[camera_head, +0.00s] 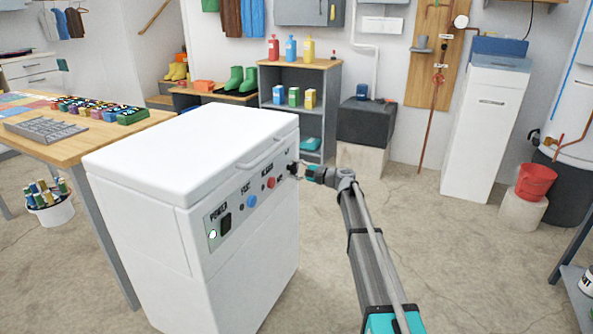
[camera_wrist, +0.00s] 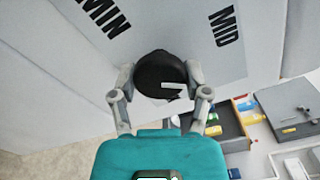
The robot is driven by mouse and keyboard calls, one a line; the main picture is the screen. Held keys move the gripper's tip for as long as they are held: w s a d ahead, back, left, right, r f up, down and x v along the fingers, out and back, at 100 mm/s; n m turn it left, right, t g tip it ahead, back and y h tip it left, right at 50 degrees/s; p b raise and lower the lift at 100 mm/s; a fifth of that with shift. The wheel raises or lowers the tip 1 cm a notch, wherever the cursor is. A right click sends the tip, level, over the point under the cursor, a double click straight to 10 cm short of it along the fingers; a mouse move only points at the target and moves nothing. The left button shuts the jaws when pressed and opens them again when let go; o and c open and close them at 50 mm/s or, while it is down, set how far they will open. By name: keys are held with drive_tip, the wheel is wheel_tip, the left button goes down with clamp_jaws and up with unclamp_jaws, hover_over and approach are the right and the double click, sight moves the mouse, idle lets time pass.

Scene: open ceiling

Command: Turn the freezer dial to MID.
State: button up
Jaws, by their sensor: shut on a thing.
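The white chest freezer (camera_head: 195,150) stands in front of me with its lid down. Its black dial (camera_wrist: 155,72) is at the right end of the front control panel. My gripper (camera_wrist: 161,76) is shut on the dial, with one finger on each side. In the wrist view the word MIN (camera_wrist: 105,14) is at the upper left of the dial and MID (camera_wrist: 228,26) at the upper right. A white mark (camera_wrist: 172,86) lies on the lower right part of the dial, roughly level. In the head view my gripper (camera_head: 298,171) hides most of the dial.
The panel also has a red button (camera_head: 271,183), a blue button (camera_head: 252,202) and a black power switch (camera_head: 225,222). A wooden table (camera_head: 150,118) stands close behind the freezer on the left. The floor (camera_head: 440,230) right of my arm is clear.

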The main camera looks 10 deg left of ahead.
drive_tip(key=n, duration=0.7)
drive_tip(key=shift+s+a, duration=0.15)
drive_tip(key=shift+s, duration=0.05)
drive_tip(key=shift+n, duration=0.3)
drive_tip(key=o, duration=1.1)
drive_tip(key=shift+w, duration=0.1)
drive_tip(key=shift+o, duration=0.2)
drive_tip(key=shift+d, duration=0.3)
drive_tip(key=v, duration=1.1)
drive_tip(key=shift+d, duration=0.25)
drive_tip(key=shift+r, duration=0.1)
